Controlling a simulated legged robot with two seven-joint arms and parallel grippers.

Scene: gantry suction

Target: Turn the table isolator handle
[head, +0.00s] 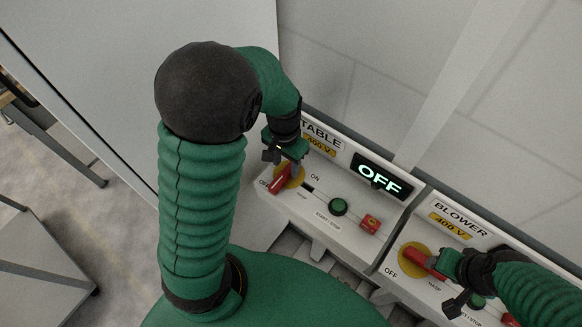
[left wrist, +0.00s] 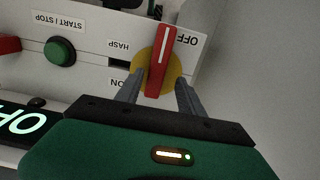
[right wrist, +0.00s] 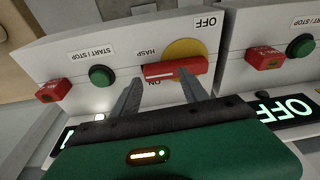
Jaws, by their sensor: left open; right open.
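The table isolator has a red handle (head: 279,181) on a yellow disc (left wrist: 173,78), on the left panel marked TABLE. The handle lies along the OFF side and the display (head: 382,180) reads OFF. My left gripper (head: 285,166) is over the handle. In the left wrist view its open fingers (left wrist: 157,92) stand on either side of the handle's near end, with gaps visible; contact cannot be told. My right gripper (head: 452,284) is open at the blower's red handle (head: 426,262). In the right wrist view that handle (right wrist: 175,69) lies crosswise beyond the fingertips.
The table panel also has a HASP slot, a green START/STOP button (head: 338,207) and a red switch (head: 370,224). The BLOWER panel (head: 430,218) stands to its right. A pale wall is behind. Furniture stands at the far left, with open floor between.

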